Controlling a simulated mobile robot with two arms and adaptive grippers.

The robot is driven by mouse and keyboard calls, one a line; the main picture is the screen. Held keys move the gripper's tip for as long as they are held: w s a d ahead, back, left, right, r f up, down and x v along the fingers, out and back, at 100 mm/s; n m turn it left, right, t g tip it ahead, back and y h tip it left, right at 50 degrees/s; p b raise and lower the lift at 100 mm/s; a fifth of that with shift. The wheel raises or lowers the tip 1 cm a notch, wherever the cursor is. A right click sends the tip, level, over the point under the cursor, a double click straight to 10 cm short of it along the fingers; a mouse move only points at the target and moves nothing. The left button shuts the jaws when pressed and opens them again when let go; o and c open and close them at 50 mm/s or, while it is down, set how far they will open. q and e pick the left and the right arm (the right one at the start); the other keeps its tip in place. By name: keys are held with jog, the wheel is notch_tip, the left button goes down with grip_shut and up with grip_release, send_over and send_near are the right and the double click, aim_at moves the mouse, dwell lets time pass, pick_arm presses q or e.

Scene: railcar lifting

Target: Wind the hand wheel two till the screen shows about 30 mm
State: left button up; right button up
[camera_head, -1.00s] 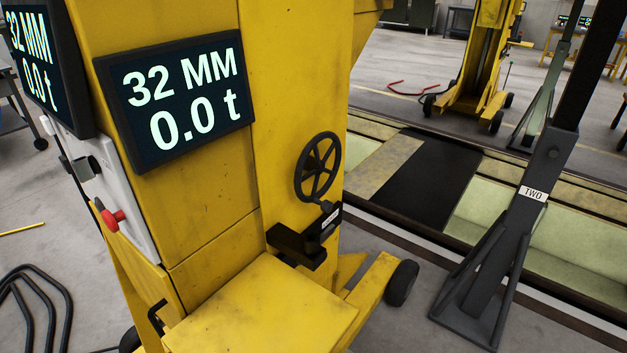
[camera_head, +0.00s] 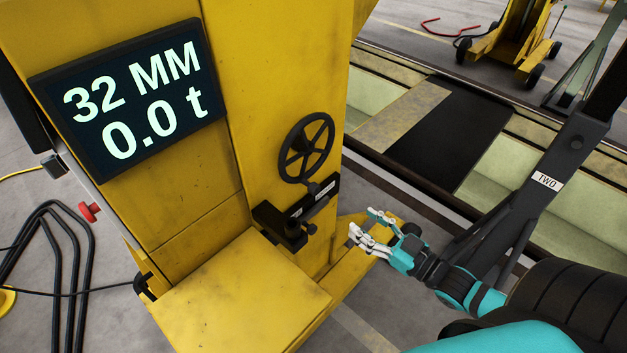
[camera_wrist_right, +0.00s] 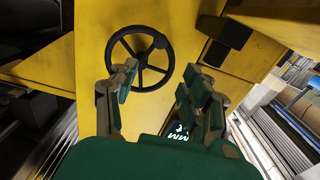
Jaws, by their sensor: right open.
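The hand wheel (camera_head: 306,149) is a black spoked wheel on the side of the yellow lifting jack (camera_head: 240,60). The screen (camera_head: 132,100) on the jack reads 32 MM and 0.0 t. My right gripper (camera_head: 374,230) is open and empty, below and to the right of the wheel, apart from it. In the right wrist view the wheel (camera_wrist_right: 139,58) shows beyond and between the open fingers (camera_wrist_right: 155,90). My left gripper is not in view.
A black bracket (camera_head: 284,222) sticks out just below the wheel. A dark stand labelled TWO (camera_head: 545,181) rises at right, behind my right arm. A red button (camera_head: 89,211) is on the jack's left side. A yellow ledge (camera_head: 240,300) is in front.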

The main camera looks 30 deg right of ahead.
aim_at(317, 190)
jog(key=p+x, duration=0.2)
jog(key=x, duration=1.4)
jog(key=shift+w, duration=0.2)
jog(key=shift+a, duration=0.1)
grip_shut()
